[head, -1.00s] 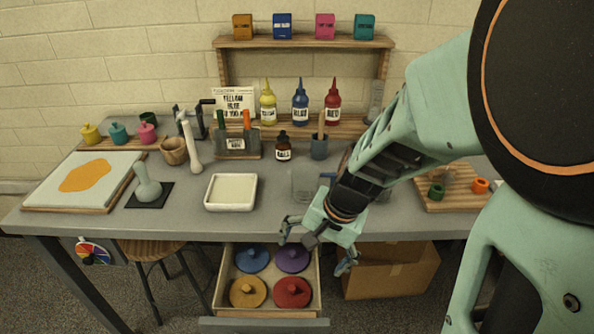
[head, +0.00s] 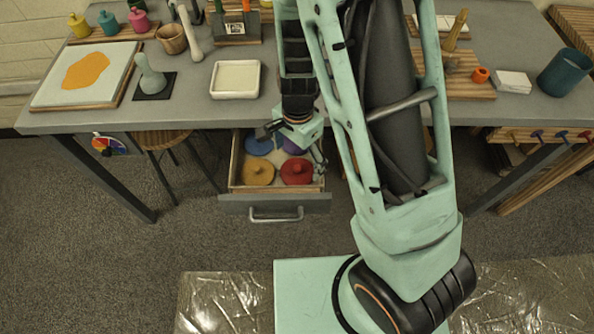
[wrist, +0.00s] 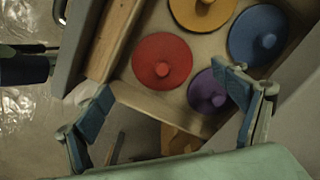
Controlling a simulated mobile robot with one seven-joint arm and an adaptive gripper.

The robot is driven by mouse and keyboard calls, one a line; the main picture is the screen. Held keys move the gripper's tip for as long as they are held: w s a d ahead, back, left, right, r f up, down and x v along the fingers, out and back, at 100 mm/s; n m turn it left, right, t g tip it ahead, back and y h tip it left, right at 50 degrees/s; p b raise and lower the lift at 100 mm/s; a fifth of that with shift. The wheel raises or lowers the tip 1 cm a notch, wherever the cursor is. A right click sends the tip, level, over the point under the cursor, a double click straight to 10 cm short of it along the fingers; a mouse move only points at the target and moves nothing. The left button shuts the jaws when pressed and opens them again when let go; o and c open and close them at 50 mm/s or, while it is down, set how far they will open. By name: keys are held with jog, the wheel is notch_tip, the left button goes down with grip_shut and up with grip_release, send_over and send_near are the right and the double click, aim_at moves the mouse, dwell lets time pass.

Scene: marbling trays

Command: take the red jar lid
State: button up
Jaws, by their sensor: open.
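The red jar lid (head: 297,172) lies flat with its knob up in the open drawer (head: 233,163), in the front right corner. It shows whole in the wrist view (wrist: 150,75), beyond and between the fingertips. My gripper (head: 293,146) is open and empty above the drawer's right part. In the wrist view my gripper (wrist: 168,88) has its fingers spread wide, one on each side, apart from the red lid. The gap between fingertips and lid is hard to tell.
The drawer also holds an ochre lid (head: 257,172), a blue lid (head: 259,145) and a purple lid (wrist: 207,92) near my right finger in the wrist view. The drawer's walls and front handle (head: 276,215) stand close. The tabletop (head: 190,105) overhangs behind.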

aim_at(298, 168)
jog(key=shift+w+f+b, duration=0.2)
jog(key=shift+f+b, duration=0.15)
jog(key=shift+f, duration=2.3)
jog(key=shift+c, duration=0.6)
jog(key=c, duration=1)
jog(key=shift+s, duration=0.15)
jog(key=c, duration=0.3)
